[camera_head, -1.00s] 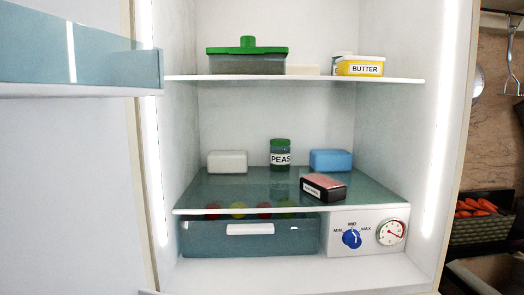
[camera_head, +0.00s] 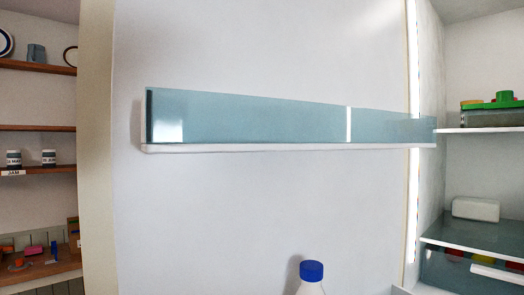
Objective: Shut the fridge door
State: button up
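The fridge door (camera_head: 250,210) stands open on the left of the fridge, and its white inner face fills the middle of the head view. A blue-grey door shelf (camera_head: 250,118) runs across it. The door's free edge (camera_head: 96,150) is at the left, and its hinge side meets the fridge near the bright light strip. The fridge interior (camera_head: 480,175) shows only in part at the right edge. A bottle with a blue cap (camera_head: 311,271) stands low in front of the door face, its lower part cut off. My gripper is not in view.
Wooden wall shelves (camera_head: 38,128) with jars and small items are at the far left, beyond the door's free edge. Inside the fridge are a green-lidded container (camera_head: 492,112), a white block (camera_head: 476,209) and a clear drawer (camera_head: 465,275).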

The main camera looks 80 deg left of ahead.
aim_at(224, 146)
jog(key=k+j+u, duration=0.1)
jog(key=k, duration=0.4)
jog(key=k+j+u, duration=0.15)
jog(key=k, duration=0.4)
jog(key=k+j, duration=0.15)
jog(key=j, duration=0.4)
jog(key=k+j+u, duration=0.15)
jog(key=j, duration=0.4)
jog(key=k+j, duration=0.1)
jog(key=j, duration=0.45)
jog(key=k+j+u, duration=0.1)
jog(key=j, duration=0.45)
jog(key=k+j, duration=0.1)
jog(key=j, duration=0.45)
jog(key=u, duration=0.05)
